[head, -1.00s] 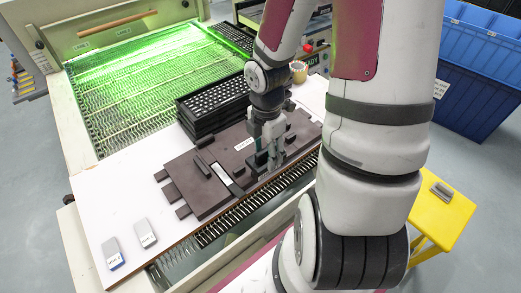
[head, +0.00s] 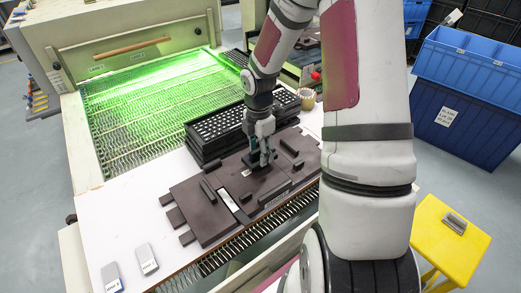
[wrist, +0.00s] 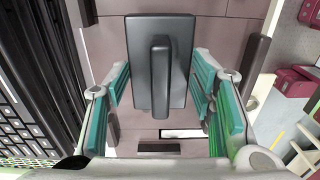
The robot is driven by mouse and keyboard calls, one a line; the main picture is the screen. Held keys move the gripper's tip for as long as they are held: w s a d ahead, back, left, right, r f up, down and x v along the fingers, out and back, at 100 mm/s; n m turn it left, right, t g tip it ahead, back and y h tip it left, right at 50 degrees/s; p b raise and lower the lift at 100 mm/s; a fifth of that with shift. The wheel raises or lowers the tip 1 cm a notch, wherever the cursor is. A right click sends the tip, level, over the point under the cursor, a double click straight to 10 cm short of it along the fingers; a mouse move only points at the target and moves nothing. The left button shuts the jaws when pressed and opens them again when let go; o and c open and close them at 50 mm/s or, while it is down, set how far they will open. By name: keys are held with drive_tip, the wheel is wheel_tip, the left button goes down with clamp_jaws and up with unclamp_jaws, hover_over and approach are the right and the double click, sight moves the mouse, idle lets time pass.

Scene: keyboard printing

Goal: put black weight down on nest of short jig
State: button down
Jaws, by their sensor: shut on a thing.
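The black weight (wrist: 160,90) is a dark rectangular block with a raised bar handle, seen from above in the wrist view. My gripper (wrist: 160,75) is shut on it, with teal finger pads on both sides. In the head view my gripper (head: 262,158) points down over the right half of the dark brown jig (head: 208,222), and the weight (head: 254,163) shows at its fingertips. The weight hides the part of the jig beneath it. I cannot tell whether it touches the jig or hangs just above it.
Stacked black keyboard trays (head: 205,150) stand close behind the jig. Raised blocks (head: 275,200) line the jig's edges. Two grey pieces (head: 146,258) lie on the white table (head: 115,215) at the front left. A green-lit mesh bed (head: 140,115) lies behind.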

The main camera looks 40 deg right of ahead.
drive_tip(key=shift+f, duration=1.15)
drive_tip(key=shift+f, duration=0.15)
drive_tip(key=c, duration=0.7)
unclamp_jaws()
wheel_tip(320, 180, up, 12)
drive_tip(key=shift+w+r+p, duration=0.1)
drive_tip(key=shift+p, duration=0.3)
drive_tip(key=s+a+r+m+t+h, duration=0.1)
drive_tip(key=s+a+r+m, duration=0.3)
drive_tip(key=r, duration=0.3)
drive_tip(key=s+a+r+m+t+h, duration=0.1)
drive_tip(key=s+a+r+m, duration=0.35)
drive_tip(key=r, duration=0.35)
drive_tip(key=shift+s+a+r+m+t+y, duration=0.35)
drive_tip(key=shift+s+a+r+m+t, duration=0.35)
drive_tip(key=shift+s+a+m, duration=0.8)
drive_tip(key=shift+s+a+r+m+t+y, duration=0.4)
drive_tip(key=shift+s+a+r+m, duration=0.6)
drive_tip(key=shift+s+m, duration=1)
drive_tip(key=shift+s+a+r+m+t+y, duration=0.25)
drive_tip(key=shift+s+a+r+m+t, duration=0.75)
drive_tip(key=shift+s, duration=1.25)
